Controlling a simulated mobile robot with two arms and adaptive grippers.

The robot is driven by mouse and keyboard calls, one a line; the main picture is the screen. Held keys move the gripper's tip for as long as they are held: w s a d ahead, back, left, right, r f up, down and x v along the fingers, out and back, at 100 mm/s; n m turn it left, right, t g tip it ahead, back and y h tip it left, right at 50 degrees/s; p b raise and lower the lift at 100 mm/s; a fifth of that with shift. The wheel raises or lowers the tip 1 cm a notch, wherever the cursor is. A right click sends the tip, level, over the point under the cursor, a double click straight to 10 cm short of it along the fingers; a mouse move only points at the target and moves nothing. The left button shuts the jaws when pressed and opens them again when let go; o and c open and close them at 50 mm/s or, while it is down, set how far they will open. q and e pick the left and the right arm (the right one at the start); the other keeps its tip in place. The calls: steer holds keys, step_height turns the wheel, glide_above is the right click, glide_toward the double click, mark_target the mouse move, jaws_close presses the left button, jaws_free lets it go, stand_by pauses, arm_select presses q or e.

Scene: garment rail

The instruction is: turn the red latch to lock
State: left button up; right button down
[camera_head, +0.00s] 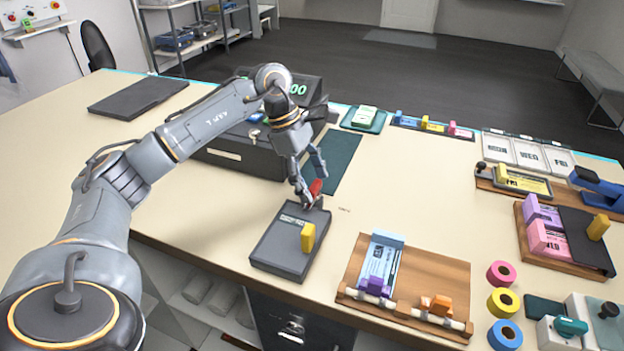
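A small red latch (316,188) stands at the back edge of a dark grey box (278,255) near the table's front edge. A yellow upright knob (308,237) is on the same box, toward its front right. My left gripper (310,183) reaches down from above at the red latch, with its two fingers spread apart. One finger is left of the latch and the other is behind it. The fingers partly cover the latch's base, and I cannot tell whether they touch it. My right gripper is not in view.
A dark cash register (237,157) with a green display stands behind my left arm. A dark green mat (341,160) lies behind the latch. A wooden tray (440,270) with a blue card is right of the box. Coloured tape rolls (504,302) lie farther right. The table's middle is clear.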

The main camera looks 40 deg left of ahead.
arm_select(q)
steer(key=v, duration=1.2)
steer(key=shift+r, duration=0.1)
